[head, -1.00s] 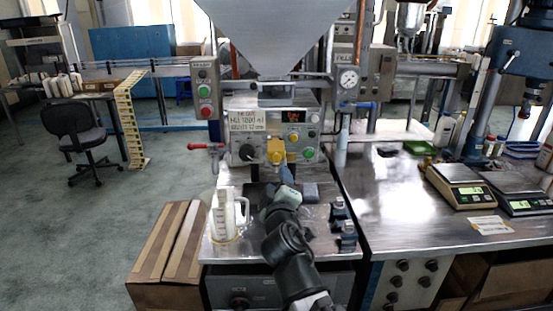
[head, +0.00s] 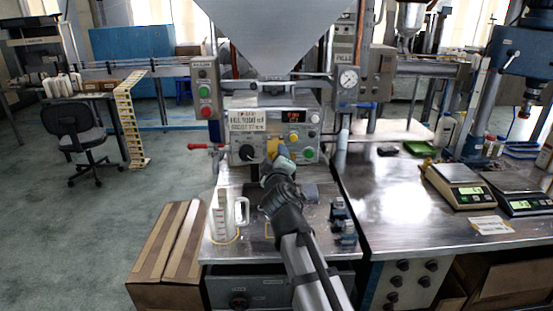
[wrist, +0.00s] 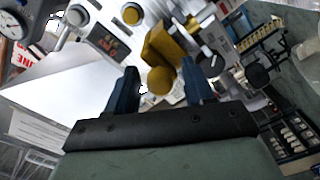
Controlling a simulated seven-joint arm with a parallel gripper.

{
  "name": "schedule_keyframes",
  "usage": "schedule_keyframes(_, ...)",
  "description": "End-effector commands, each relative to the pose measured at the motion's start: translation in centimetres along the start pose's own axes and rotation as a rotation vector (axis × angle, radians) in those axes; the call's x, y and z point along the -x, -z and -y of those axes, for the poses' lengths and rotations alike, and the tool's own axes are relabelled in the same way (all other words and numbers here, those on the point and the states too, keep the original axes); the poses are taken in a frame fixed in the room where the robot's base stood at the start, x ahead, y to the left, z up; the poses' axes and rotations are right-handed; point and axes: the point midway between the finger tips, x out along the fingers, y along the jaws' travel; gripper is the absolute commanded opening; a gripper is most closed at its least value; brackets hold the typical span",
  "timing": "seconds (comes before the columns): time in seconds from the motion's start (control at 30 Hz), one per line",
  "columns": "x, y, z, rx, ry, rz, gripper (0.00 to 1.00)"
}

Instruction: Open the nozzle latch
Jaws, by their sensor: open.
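A yellow nozzle fitting (head: 272,147) sits on the front of the filling machine's panel (head: 245,120). It is partly hidden behind my gripper in the head view. In the wrist view the yellow fitting (wrist: 166,42) shows as a block with a rounded yellow end just beyond and between my blue fingers. I cannot tell which part of it is the latch. My gripper (wrist: 160,75) is open, with a finger on either side of the yellow end. Whether they touch it is unclear. In the head view my gripper (head: 283,156) is right in front of the fitting.
A clear measuring jug (head: 222,217) stands on the steel bench (head: 253,190) at left. A red-handled valve (head: 203,146) sticks out left of the panel. Dark blocks (head: 340,215) stand at right. A steel hopper (head: 270,35) hangs above.

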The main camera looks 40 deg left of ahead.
Motion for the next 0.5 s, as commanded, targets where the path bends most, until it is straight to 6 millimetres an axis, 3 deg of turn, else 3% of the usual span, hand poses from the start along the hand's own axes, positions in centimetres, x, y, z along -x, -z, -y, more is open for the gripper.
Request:
schedule_keyframes(0.23,-0.08,0.00,0.00,0.000,0.000,0.000,0.53)
schedule_keyframes(0.5,-0.07,0.01,-0.01,0.000,0.000,-0.001,0.28)
